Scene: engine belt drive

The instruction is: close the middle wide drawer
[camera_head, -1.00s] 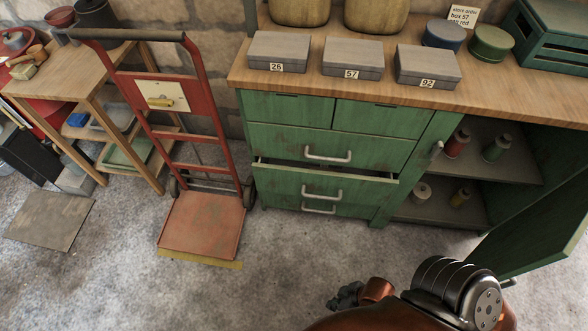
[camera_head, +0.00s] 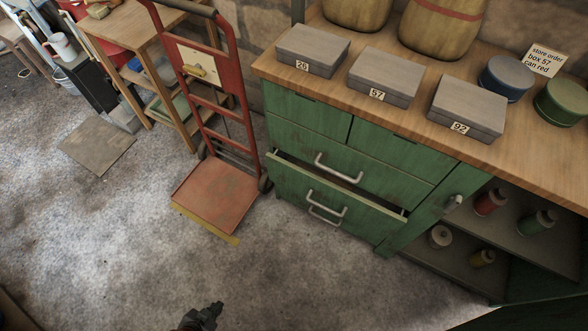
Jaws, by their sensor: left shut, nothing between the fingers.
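The green cabinet (camera_head: 310,115) stands under the wooden worktop. Its middle wide drawer (camera_head: 290,185) is pulled out a little, with a dark gap along its top edge and a metal handle (camera_head: 327,204) on its front. The wide drawer above it (camera_head: 385,168) is shut. A lower handle (camera_head: 323,216) shows just beneath the middle one. My left gripper (camera_head: 212,311) is at the bottom of the view, over the floor, shut and empty. It is well apart from the drawer. My right gripper is not in view.
A red hand truck (camera_head: 216,198) stands left of the cabinet, close to the drawers. The cabinet's right side is an open compartment with several spools. Numbered grey boxes (camera_head: 385,76) sit on the worktop. The floor (camera_head: 290,265) before the drawers is clear.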

